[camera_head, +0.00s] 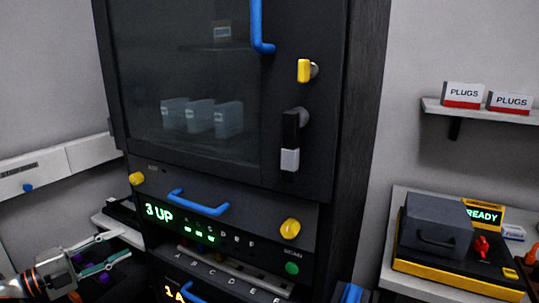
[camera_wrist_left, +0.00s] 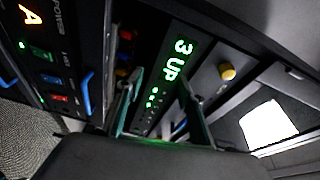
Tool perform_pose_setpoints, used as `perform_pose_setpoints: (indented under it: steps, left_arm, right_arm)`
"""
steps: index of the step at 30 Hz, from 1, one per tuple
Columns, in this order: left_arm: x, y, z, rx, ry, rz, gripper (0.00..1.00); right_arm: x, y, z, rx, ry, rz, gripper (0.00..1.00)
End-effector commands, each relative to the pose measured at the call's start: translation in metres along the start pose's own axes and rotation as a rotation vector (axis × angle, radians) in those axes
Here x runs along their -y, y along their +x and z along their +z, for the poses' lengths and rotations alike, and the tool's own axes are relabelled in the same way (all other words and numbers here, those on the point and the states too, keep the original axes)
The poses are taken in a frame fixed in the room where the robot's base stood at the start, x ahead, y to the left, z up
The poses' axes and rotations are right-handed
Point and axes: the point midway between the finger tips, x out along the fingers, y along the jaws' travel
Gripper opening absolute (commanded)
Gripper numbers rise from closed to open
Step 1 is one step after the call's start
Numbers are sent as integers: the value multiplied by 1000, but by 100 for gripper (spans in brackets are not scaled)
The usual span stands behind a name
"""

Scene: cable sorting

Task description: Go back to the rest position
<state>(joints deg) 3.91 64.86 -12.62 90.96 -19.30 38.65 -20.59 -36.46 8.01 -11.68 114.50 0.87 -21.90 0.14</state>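My left gripper (camera_head: 117,246) is at the lower left of the head view, in front of the dark cabinet (camera_head: 345,130) and left of its "3 UP" display (camera_head: 159,212). Its two fingers are spread apart with nothing between them. In the left wrist view the fingers (camera_wrist_left: 158,108) are also apart, with the green-lit panel (camera_wrist_left: 175,62) beyond them. I cannot make out my right gripper in either view.
The cabinet has a blue door handle (camera_head: 257,28), a blue drawer handle (camera_head: 198,204) and yellow knobs (camera_head: 290,228) that stick out. At the right, a bench holds a grey-lidded box (camera_head: 436,226) with a yellow base. A shelf (camera_head: 470,112) above carries two PLUGS boxes.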

Motion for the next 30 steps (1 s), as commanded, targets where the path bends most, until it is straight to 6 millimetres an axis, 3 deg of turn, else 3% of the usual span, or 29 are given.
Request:
perform_pose_setpoints:
  steps: [1, 6, 11, 15, 18, 24, 30]
  left_arm:
    - [-36, 6, -16, 29, -96, -8, 38]
    - [-138, 12, -65, 165, -386, -4, 38]
    - [-223, 3, -125, 315, -666, 18, 38]
    - [-285, -13, -184, 463, -908, 52, 38]
    - [-319, -27, -227, 570, -1068, 80, 38]
    - [-358, -49, -290, 729, -1288, 128, 38]
    - [-369, -57, -310, 783, -1357, 147, 38]
  right_arm:
    - [0, -1, -2, -2, 2, -1, 40]
    - [3, -3, 0, 5, 6, -6, 40]
    - [5, -6, 0, 9, 11, -10, 40]
    - [4, -8, -6, 3, 15, -10, 40]
    - [4, -9, -8, 0, 17, -10, 40]
    - [4, -10, -8, 3, 19, -12, 40]
    - [6, -10, -5, 10, 20, -14, 40]
